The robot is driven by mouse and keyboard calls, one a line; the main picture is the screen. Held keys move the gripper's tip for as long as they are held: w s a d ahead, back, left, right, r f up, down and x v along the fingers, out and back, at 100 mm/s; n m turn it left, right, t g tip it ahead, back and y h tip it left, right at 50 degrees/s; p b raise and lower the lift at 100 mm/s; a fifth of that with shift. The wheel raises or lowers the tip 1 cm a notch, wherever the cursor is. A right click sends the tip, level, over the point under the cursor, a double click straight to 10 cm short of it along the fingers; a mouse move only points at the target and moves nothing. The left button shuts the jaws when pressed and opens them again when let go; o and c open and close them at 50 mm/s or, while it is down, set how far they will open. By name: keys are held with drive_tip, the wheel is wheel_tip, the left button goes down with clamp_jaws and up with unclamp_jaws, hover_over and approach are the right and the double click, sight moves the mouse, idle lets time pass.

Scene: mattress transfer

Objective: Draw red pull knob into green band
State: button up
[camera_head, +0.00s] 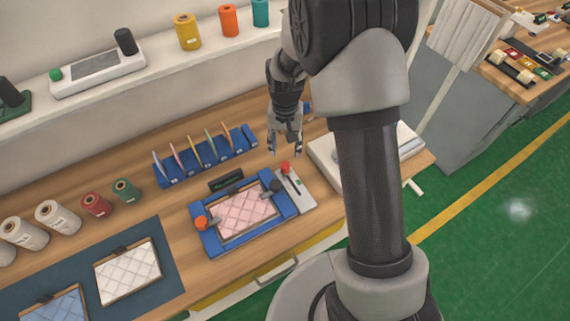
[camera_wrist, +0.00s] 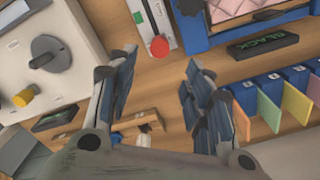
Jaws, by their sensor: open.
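The red pull knob (camera_head: 285,167) stands at the upper end of a narrow grey slide plate (camera_head: 305,201), beside the blue frame. In the wrist view the red knob (camera_wrist: 159,47) lies ahead of and between the fingertips, apart from both. A small green patch (camera_wrist: 137,17) on the slide plate shows near the knob; I cannot tell surely that it is the green band. My gripper (camera_head: 285,151) is open and empty, pointing down just above and behind the knob. Its two spread fingers also show in the wrist view (camera_wrist: 158,72).
The blue frame (camera_head: 207,243) holds a pink quilted pad (camera_head: 246,215). A dark label block (camera_head: 226,180) and a blue rack with coloured cards (camera_head: 206,160) stand behind it. A white box with a dark dial (camera_wrist: 46,50) is close beside the slide plate.

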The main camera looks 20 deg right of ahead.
sight(285, 165)
wheel_tip(285, 165, down, 10)
drive_tip(key=shift+f+b, duration=0.25)
drive_tip(key=shift+b, duration=0.55)
drive_tip(key=shift+c, duration=0.5)
clamp_jaws()
